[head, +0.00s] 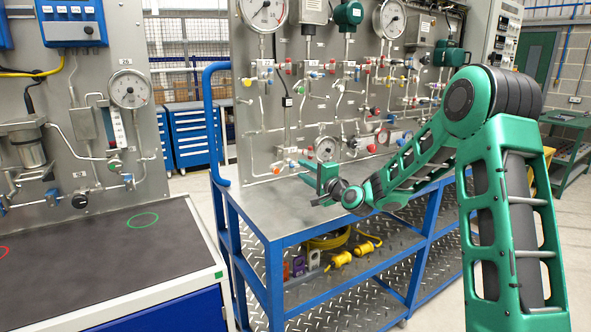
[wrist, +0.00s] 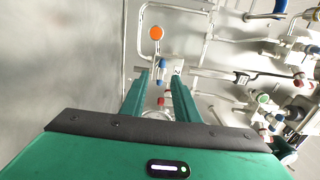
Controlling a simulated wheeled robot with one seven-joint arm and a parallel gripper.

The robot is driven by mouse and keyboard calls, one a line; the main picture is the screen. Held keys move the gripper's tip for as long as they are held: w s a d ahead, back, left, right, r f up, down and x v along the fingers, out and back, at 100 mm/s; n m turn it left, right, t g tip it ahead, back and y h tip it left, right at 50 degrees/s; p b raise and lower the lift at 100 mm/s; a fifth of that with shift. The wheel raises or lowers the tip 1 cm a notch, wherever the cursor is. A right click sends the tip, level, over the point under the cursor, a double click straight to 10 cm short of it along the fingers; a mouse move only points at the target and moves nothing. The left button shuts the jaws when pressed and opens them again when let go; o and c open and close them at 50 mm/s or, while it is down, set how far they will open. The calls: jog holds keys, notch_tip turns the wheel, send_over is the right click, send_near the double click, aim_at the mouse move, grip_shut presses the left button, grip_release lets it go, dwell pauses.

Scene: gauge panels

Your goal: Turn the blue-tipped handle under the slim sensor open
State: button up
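In the wrist view a short blue-tipped handle (wrist: 161,67) lies just beyond my gripper (wrist: 160,82), in line with the gap between its fingers. The two green fingers are apart, with a visible gap and nothing clearly clamped. A red part (wrist: 160,101) shows between them, farther down the gap. In the head view my gripper (head: 307,171) is low in front of the middle panel, above the bench top. A slim dark device (head: 287,101) with a cable hangs on that panel; I cannot tell whether it is the slim sensor. The handle's lever angle is unclear.
An orange round knob (wrist: 156,33) sits close above the handle. Pipes and red- and blue-tipped valves crowd the right of the wrist view. The metal bench top (head: 265,204) is mostly clear. A blue upright rail (head: 210,120) stands at the bench's left end.

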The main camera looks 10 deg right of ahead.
aim_at(296, 164)
jog(key=x, duration=0.5)
jog(key=shift+w+a, duration=0.2)
jog(key=shift+w, duration=0.15)
grip_shut()
